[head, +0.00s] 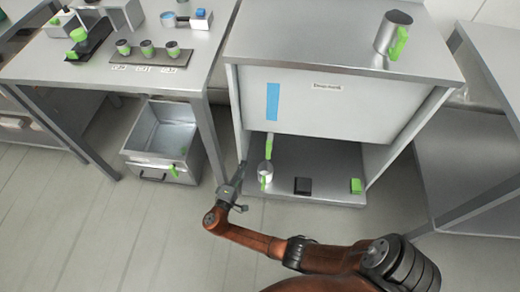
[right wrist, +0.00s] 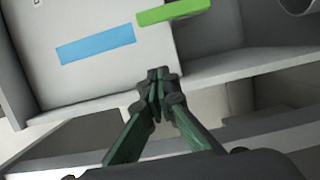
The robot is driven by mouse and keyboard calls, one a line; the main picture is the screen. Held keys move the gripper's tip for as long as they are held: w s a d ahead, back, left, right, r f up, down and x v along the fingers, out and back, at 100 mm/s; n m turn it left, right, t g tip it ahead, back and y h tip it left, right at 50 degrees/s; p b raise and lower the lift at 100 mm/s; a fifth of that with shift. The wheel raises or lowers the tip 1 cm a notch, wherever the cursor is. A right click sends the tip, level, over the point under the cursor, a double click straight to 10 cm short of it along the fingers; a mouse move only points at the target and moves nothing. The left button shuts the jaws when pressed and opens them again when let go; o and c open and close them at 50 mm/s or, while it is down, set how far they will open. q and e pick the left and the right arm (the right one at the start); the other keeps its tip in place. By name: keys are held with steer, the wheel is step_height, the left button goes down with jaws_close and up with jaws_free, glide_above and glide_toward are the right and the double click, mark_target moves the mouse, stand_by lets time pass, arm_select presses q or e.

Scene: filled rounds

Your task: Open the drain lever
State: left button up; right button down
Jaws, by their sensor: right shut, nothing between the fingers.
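A green lever (head: 269,146) hangs at the lower edge of a pale box with a blue strip; I take it as the drain lever. In the right wrist view the green lever (right wrist: 174,12) lies at the top, beyond my fingertips. My right gripper (head: 242,166) is just left of the lever and a little lower in the head view. In the right wrist view its fingers (right wrist: 158,76) are together and empty, apart from the lever. A metal cup with a green handle (head: 265,171) stands under the lever. My left gripper is not in view.
The pale box (head: 340,100) sits under a steel counter (head: 300,30), above an open shelf (head: 325,165) with a black block (head: 302,186) and a green block (head: 356,186). A jug (head: 390,35) stands on top. A steel bin (head: 150,150) stands left. The cabinet's left post is close to my gripper.

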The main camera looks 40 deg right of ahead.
mark_target(268, 150)
steer(key=shift+d, duration=0.1)
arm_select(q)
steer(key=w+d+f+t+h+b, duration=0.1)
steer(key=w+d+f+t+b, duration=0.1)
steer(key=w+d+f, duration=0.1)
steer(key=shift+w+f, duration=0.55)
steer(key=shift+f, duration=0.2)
arm_select(e)
steer(key=w+d, duration=0.1)
steer(key=d, duration=1)
steer(key=shift+w+d, duration=0.2)
